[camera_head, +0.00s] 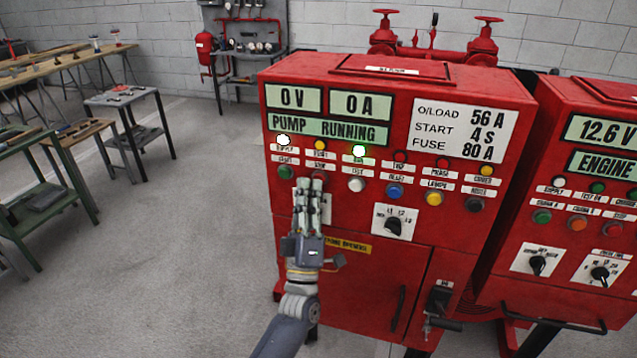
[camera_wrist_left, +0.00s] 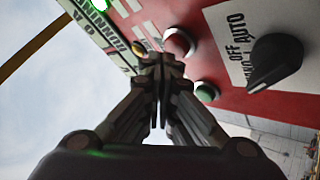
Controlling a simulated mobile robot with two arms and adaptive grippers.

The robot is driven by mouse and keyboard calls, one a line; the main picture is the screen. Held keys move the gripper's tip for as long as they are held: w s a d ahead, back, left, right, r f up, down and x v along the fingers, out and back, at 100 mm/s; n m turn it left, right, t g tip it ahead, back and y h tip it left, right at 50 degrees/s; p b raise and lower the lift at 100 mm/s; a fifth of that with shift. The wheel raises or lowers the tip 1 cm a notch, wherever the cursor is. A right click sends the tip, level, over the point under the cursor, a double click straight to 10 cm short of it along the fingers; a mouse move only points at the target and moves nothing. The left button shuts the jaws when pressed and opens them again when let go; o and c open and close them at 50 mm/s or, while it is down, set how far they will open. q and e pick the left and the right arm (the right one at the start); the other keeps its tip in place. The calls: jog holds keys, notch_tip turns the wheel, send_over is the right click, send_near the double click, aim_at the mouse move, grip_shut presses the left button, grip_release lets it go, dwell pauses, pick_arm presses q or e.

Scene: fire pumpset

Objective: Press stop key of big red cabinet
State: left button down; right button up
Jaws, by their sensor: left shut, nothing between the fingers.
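The big red cabinet (camera_head: 368,285) stands in the middle of the head view, with a row of round keys across its front. A red key (camera_head: 318,171) is partly hidden behind my left gripper (camera_head: 309,184); I take it as the stop key, though its label is covered. A green key (camera_head: 285,172) is just left of it. My left gripper is shut and empty, fingertips up at the panel. In the left wrist view, the red key (camera_wrist_left: 178,42) is just beyond the fingertips (camera_wrist_left: 161,62), and the green key (camera_wrist_left: 205,91) is lower right. I cannot tell if the fingertips touch the red key.
A selector knob (camera_wrist_left: 276,62) sits near the keys in the left wrist view. White, blue and yellow keys continue right along the panel. A second red cabinet (camera_head: 590,150) stands to the right. Workbenches (camera_head: 125,98) are at left; the grey floor between is clear.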

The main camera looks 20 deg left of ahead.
pick_arm(q)
jog(key=shift+w+b, duration=0.35)
jog(key=shift+w, duration=0.1)
dwell(0.6)
jog(key=shift+s, duration=0.15)
dwell(0.3)
jog(key=shift+s+p, duration=0.4)
jog(key=shift+s, duration=0.3)
jog(key=shift+s, duration=0.1)
jog(key=s+p, duration=0.2)
jog(key=s, duration=0.2)
jog(key=shift+s+a, duration=0.1)
jog(key=shift+s, duration=0.3)
